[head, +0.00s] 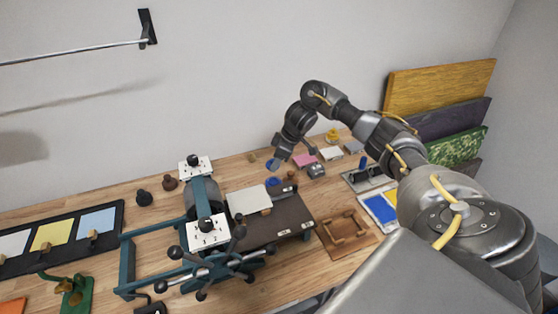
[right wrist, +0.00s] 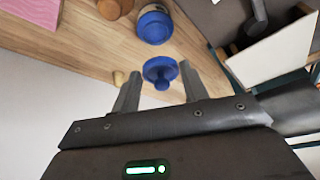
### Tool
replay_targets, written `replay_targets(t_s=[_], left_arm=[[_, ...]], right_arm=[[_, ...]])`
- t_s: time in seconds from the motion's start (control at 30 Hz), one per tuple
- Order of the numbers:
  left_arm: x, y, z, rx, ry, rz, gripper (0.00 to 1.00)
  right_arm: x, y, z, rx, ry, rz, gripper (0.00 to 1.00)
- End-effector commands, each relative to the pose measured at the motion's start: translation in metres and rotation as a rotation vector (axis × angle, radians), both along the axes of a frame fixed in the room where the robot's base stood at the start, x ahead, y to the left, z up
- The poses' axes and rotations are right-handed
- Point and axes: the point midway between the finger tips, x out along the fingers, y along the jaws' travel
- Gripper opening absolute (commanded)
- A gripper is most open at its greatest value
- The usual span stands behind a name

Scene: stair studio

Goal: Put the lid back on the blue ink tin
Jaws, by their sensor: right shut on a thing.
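The blue lid (right wrist: 160,68) with its small round knob is between the fingers of my right gripper (right wrist: 161,76), which is shut on it. In the head view the lid (head: 271,164) hangs by the tips of my right gripper (head: 276,159), towards the back of the bench. The blue ink tin (right wrist: 154,26) stands on the wood just beyond the lid, apart from it. The tin (head: 272,182) also shows in the head view, a little nearer than the lid. My left gripper is not in view.
A press (head: 205,205) with a dark bed and a pale sheet is left of and in front of the tin. A brown wooden item (right wrist: 114,8) stands close to the tin. Pink paper (head: 304,160) and a grey block (head: 316,170) lie to the right.

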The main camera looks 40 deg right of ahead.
Motion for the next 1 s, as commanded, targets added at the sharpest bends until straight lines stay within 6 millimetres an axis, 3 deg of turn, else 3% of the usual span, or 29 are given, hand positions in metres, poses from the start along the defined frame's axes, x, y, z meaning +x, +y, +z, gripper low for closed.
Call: replay_targets(t_s=[0.27, 0.6, 1.0], left_arm=[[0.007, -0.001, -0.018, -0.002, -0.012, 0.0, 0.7], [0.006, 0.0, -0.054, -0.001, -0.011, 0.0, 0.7], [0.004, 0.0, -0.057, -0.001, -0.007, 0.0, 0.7]], right_arm=[[0.0, 0.0, -0.016, 0.0, 0.0, 0.0, 0.23], [-0.002, -0.002, -0.045, 0.0, 0.0, -0.003, 0.23], [-0.002, -0.002, -0.063, 0.0, 0.001, -0.004, 0.23]])
